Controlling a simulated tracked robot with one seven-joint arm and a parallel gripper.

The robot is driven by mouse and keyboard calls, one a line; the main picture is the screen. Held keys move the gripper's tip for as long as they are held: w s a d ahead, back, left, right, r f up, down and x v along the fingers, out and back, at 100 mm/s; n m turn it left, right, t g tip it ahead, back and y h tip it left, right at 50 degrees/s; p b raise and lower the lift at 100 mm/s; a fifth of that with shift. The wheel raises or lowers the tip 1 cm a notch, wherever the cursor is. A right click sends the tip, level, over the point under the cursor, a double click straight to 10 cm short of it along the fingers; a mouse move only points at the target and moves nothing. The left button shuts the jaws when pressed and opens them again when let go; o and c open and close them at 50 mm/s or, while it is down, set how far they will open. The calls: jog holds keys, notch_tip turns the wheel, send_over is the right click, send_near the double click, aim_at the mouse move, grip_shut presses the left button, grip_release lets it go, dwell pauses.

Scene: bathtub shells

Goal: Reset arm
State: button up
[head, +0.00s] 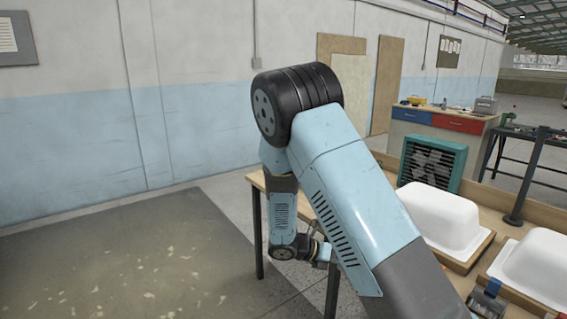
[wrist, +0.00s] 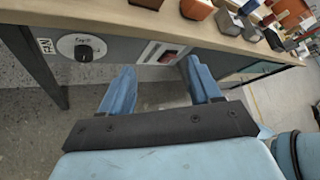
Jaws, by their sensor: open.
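My arm crosses the middle of the head view, bent at a dark joint, with its lower part hanging down in front of the wooden table. The end of the arm is partly hidden behind my own upper link there. In the wrist view my gripper (wrist: 158,88) shows two blue fingers set wide apart with nothing between them. It is open and empty. The fingers point toward the table's side, below the wooden tabletop edge (wrist: 120,22).
Two white tub shells (head: 440,215) (head: 535,262) stand on wooden boards on the table at right. A teal fan unit (head: 432,162) is behind them. The wrist view shows a dial marked FAN (wrist: 82,47) and several small blocks (wrist: 197,8) on the tabletop. Floor at left is clear.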

jog(key=s+d+r+m+t+y, duration=0.2)
jog(key=s+r+m+y, duration=0.4)
jog(key=s+r+m, duration=0.7)
jog(key=s+d+r+m+t+y, duration=0.2)
jog(key=s+r+m+y, duration=0.5)
jog(key=s+r+m, duration=0.5)
jog(key=shift+s+d+r+m, duration=0.55)
jog(key=shift+r+m, duration=0.85)
jog(key=shift+r, duration=1.6)
jog(key=shift+w+d, duration=0.1)
jog(key=shift+w, duration=0.05)
